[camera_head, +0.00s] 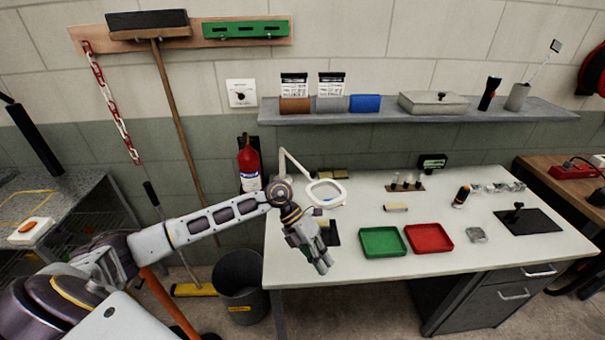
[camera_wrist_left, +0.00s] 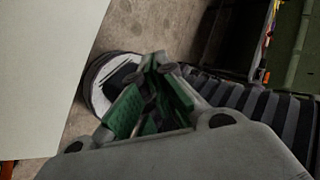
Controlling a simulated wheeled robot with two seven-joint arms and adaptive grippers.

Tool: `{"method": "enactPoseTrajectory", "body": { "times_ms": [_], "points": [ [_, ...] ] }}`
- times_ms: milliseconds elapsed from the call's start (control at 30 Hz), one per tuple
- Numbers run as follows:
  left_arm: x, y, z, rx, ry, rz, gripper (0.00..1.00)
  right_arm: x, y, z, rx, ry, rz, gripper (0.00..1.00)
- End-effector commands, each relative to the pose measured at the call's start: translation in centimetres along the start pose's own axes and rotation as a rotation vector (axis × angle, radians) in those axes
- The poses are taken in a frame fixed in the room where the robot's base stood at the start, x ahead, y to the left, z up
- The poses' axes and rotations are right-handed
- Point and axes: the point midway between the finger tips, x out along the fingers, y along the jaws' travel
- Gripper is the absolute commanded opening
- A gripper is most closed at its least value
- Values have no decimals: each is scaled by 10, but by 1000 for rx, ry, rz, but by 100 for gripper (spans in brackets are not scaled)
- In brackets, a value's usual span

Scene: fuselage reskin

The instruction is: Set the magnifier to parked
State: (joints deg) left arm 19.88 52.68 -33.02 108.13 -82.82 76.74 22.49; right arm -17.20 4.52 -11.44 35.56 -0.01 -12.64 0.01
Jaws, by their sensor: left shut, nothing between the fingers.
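The magnifier (camera_head: 327,192) is a white lamp with a framed lens on a jointed white arm (camera_head: 294,164), at the back left of the white workbench. Its head hangs over the bench top. My left gripper (camera_head: 323,264) is shut and empty at the bench's front left, nearer to me than the magnifier and apart from it. My left forearm and wrist hide the lower part of the lamp's mount. In the left wrist view the green-padded fingers (camera_wrist_left: 150,95) are together with nothing between them. The magnifier does not show there. My right gripper is not in view.
A green tray (camera_head: 383,256) and a red tray (camera_head: 450,248) lie on the bench to the right of my left gripper. A fire extinguisher (camera_head: 249,165) hangs behind my wrist. A shelf (camera_head: 540,111) runs above the bench. A black bin (camera_head: 228,278) stands left of it.

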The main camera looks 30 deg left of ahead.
Motion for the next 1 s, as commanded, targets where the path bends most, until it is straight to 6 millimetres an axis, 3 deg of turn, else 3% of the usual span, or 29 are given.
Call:
{"method": "enactPoseTrajectory", "body": {
  "times_ms": [200,500,767,1000],
  "points": [
    [8,51,-29,-109,31,16,0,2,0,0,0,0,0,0],
    [5,102,-70,-270,72,-9,0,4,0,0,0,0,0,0],
    [-10,132,-93,-429,68,-86,0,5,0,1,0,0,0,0],
    [-42,145,-90,-627,-1,-221,0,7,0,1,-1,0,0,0]
  ]
}}
